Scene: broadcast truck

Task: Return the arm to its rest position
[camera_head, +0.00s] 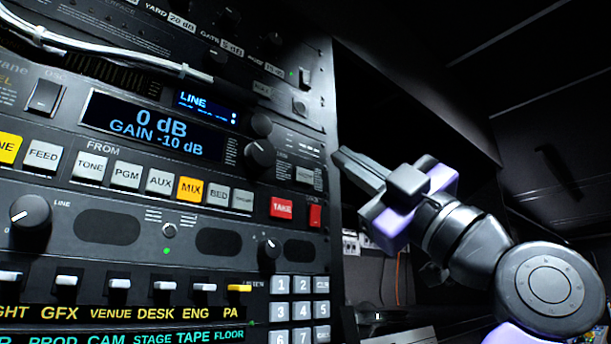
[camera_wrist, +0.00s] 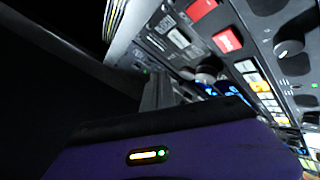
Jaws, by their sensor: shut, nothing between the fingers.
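My gripper (camera_head: 357,166) is at the right of the head view, its fingers pointing up and left toward the right edge of the control panel (camera_head: 130,215). The fingers are together with nothing between them. In the wrist view the fingers (camera_wrist: 158,92) stand just beyond the purple gripper body, with the panel behind and to the right. A gap between the fingertips and the panel cannot be judged exactly. My arm reaches in from the lower right of the head view.
The panel carries a red TAKE button (camera_head: 281,208), a red switch (camera_head: 315,216), knobs (camera_head: 259,153) and a keypad (camera_head: 299,308). White cables (camera_head: 110,52) cross its top. Dark space lies right of the panel, with a dark wall (camera_head: 560,150) behind my arm.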

